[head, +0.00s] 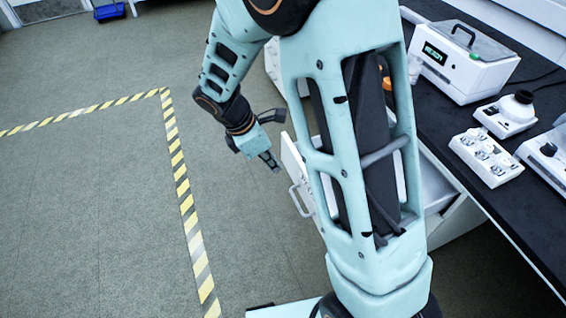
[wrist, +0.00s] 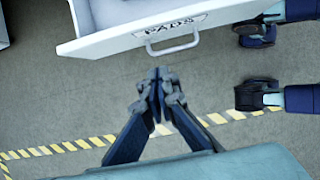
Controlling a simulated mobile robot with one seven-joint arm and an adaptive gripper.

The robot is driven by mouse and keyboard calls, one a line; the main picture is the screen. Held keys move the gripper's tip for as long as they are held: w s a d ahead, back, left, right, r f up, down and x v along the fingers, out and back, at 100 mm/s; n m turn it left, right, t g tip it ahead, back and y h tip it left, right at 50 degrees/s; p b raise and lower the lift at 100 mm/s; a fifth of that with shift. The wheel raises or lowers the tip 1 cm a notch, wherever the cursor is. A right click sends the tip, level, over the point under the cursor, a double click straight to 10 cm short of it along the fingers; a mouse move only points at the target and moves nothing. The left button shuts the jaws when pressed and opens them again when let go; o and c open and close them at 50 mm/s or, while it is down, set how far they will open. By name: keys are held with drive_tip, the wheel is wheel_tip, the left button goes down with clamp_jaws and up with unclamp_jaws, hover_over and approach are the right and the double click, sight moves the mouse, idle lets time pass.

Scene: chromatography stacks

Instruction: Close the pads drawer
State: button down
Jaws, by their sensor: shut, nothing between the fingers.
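The pads drawer (wrist: 118,40) is white, with a "PADS" label and a metal bar handle (wrist: 172,46) on its front. In the wrist view it crosses the top of the picture and stands open, with part of its inside showing. In the head view the drawer front (head: 297,170) and its handle (head: 300,200) stick out from under the bench, partly hidden behind my arm. My gripper (wrist: 160,74) is shut and empty, its fingertips just short of the handle in the picture and not seen touching it. In the head view my gripper (head: 270,160) is just left of the drawer front.
A black bench top (head: 430,110) at right carries a white instrument with a green display (head: 465,60) and several small white devices (head: 483,155). The grey floor (head: 90,210) at left is clear, with yellow-black tape (head: 180,180). A blue crate (head: 110,12) is far back.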

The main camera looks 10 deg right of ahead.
sight(305, 178)
drive_tip(key=d+f, duration=0.2)
drive_tip(key=d+f+b, duration=0.1)
drive_tip(key=d+f, duration=0.1)
drive_tip(key=f, duration=0.1)
drive_tip(key=w+d+f+b, duration=0.1)
drive_tip(key=d+f, duration=0.1)
drive_tip(key=f, duration=0.1)
drive_tip(key=shift+w, duration=0.1)
drive_tip(key=shift+w+d+r, duration=0.1)
drive_tip(key=shift+d, duration=0.4)
drive_tip(key=shift+w+d, duration=0.1)
drive_tip(key=shift+d, duration=0.5)
drive_tip(key=w+d+p, duration=0.3)
drive_tip(key=d+p, duration=0.2)
drive_tip(key=d, duration=1.1)
drive_tip(key=w+d+p, duration=0.3)
drive_tip(key=d+p, duration=0.2)
drive_tip(key=d, duration=1.1)
drive_tip(key=shift+w+p, duration=0.25)
drive_tip(key=shift+p, duration=0.1)
